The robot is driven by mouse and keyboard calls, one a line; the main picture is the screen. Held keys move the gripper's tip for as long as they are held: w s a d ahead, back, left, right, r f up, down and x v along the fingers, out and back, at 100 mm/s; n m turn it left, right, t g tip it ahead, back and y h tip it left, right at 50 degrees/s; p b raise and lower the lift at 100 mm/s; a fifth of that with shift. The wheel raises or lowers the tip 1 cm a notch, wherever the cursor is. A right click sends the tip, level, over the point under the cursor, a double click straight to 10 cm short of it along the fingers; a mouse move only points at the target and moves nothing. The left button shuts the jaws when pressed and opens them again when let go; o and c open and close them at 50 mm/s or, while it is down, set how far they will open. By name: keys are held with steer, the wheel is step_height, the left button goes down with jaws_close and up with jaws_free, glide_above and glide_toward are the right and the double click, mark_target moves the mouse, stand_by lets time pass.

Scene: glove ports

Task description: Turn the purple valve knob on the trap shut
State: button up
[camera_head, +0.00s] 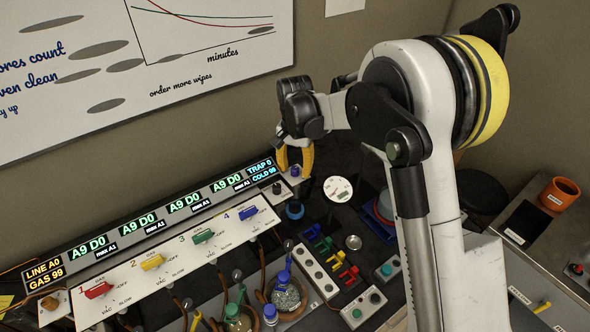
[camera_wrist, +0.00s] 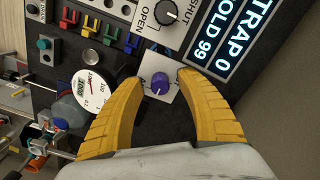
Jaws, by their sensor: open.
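The purple valve knob (camera_wrist: 160,83) stands on a small white plate (camera_wrist: 149,97) near the trap display. In the wrist view it lies between the tips of my gripper's yellow fingers (camera_wrist: 158,78), with a gap on each side. In the head view the purple knob (camera_head: 295,171) shows just below my gripper (camera_head: 294,160), which reaches down over it. My gripper is open and holds nothing. The trap display (camera_wrist: 250,35) reads TRAP 0 and COLD 99.
A black knob (camera_wrist: 166,13) marked OPEN and SHUT is beside the purple one. A round white gauge (camera_wrist: 92,87) is to its left. Coloured valve handles (camera_head: 202,237) line the white panel. Several bottles and brown tubes crowd the front.

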steer(key=shift+f, duration=0.2)
steer(key=shift+c, duration=0.5)
jaws_close()
